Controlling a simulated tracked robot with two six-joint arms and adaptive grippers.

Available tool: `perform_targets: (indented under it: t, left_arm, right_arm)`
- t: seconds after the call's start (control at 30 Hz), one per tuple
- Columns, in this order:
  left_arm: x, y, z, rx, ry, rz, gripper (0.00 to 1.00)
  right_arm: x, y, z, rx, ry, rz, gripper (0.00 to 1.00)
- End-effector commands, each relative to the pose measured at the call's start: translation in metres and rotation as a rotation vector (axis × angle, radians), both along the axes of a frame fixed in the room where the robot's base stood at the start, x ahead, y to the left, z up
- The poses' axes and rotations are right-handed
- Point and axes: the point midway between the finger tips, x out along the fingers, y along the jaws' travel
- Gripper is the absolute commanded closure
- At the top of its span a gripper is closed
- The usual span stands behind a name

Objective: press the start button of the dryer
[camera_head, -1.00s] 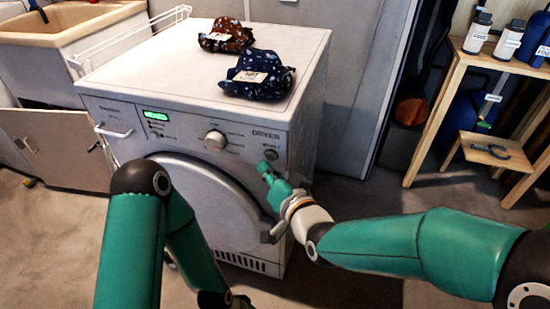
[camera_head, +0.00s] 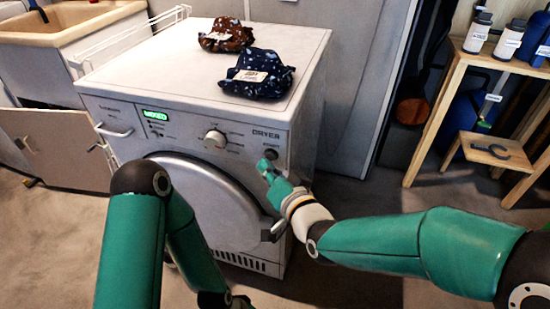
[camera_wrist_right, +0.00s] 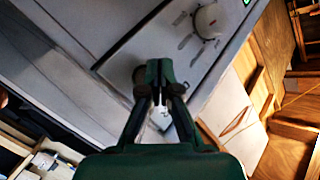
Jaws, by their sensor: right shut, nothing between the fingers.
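The white dryer (camera_head: 110,92) stands ahead of me, its front panel carrying a lit green display (camera_head: 155,115), a round knob (camera_head: 215,139) and the "DRYER" label. The round start button (camera_head: 271,154) is below that label, at the panel's right end. My right gripper (camera_head: 264,166) is shut and empty, its tips just below and in front of the button. In the right wrist view the shut fingertips (camera_wrist_right: 160,68) partly cover a dark round button (camera_wrist_right: 138,76); I cannot tell whether they touch it. My left arm bends down at the lower left; its gripper is out of frame.
A brown patterned cloth bundle (camera_head: 227,36) and a navy one (camera_head: 257,75) lie on the dryer top. The dryer door (camera_head: 200,195) is shut. A sink (camera_head: 60,30) stands at left, a wooden shelf (camera_head: 440,115) with bottles at right.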

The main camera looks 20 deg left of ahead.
Motion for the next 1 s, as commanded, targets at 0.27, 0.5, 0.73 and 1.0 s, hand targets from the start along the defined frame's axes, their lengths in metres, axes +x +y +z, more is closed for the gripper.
perform_targets:
  t: [0.27, 0.5, 0.73, 1.0]
  left_arm:
    - [0.0, 0.0, -0.0038, 0.0, 0.0, 0.0, 1.0]
    - [0.0, 0.0, -0.0037, 0.0, 0.0, 0.0, 1.0]
    - [0.0, 0.0, -0.0047, 0.0, 0.0, 0.0, 1.0]
    - [0.0, 0.0, -0.0061, 0.0, 0.0, 0.0, 1.0]
  right_arm:
    - [0.0058, -0.0004, 0.0008, 0.001, 0.0, -0.001, 1.0]
    - [0.0058, -0.0003, 0.0009, 0.0, -0.001, -0.001, 1.0]
    - [0.0076, -0.0003, 0.0007, 0.001, 0.0, -0.001, 1.0]
    - [0.0109, -0.0002, 0.0009, 0.002, 0.0, 0.0, 1.0]
